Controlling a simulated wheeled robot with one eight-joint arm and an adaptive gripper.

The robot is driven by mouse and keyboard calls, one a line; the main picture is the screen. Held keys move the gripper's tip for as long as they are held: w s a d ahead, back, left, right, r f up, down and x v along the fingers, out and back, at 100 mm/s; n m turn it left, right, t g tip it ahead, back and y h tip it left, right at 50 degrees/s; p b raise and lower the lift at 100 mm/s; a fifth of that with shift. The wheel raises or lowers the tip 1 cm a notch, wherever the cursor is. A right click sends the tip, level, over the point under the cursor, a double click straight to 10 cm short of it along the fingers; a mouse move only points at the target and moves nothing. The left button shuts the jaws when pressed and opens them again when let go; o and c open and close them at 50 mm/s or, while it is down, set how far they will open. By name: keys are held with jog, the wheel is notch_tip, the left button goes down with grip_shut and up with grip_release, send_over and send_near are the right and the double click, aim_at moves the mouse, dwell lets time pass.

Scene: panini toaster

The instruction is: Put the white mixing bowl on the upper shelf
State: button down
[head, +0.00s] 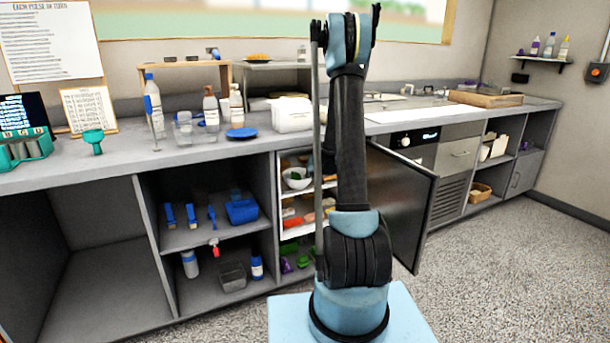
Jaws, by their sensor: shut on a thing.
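A white bowl (297,183) sits on the top level inside the open cabinet behind my arm. Something small and greenish shows in it, and I cannot tell whether it is the mixing bowl. The shelf (297,190) under it is partly hidden by my arm and a thin upright grey bar. My arm rises in the middle of the view and bends at the top. My gripper is not visible, so I cannot see what it holds.
The dark cabinet door (402,205) stands open to the right of my arm. The counter (60,178) carries bottles, a blue lid (241,133) and a white container (292,115). A small wall shelf (540,59) holds bottles at right. The floor (520,260) at right is clear.

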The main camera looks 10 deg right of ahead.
jog(key=shift+w+a, duration=0.2)
jog(key=shift+w, duration=1)
jog(key=shift+w+a, duration=0.2)
jog(key=shift+w, duration=0.95)
jog(key=shift+s+f, duration=0.1)
jog(key=shift+f, duration=0.2)
jog(key=c, duration=1.7)
grip_release()
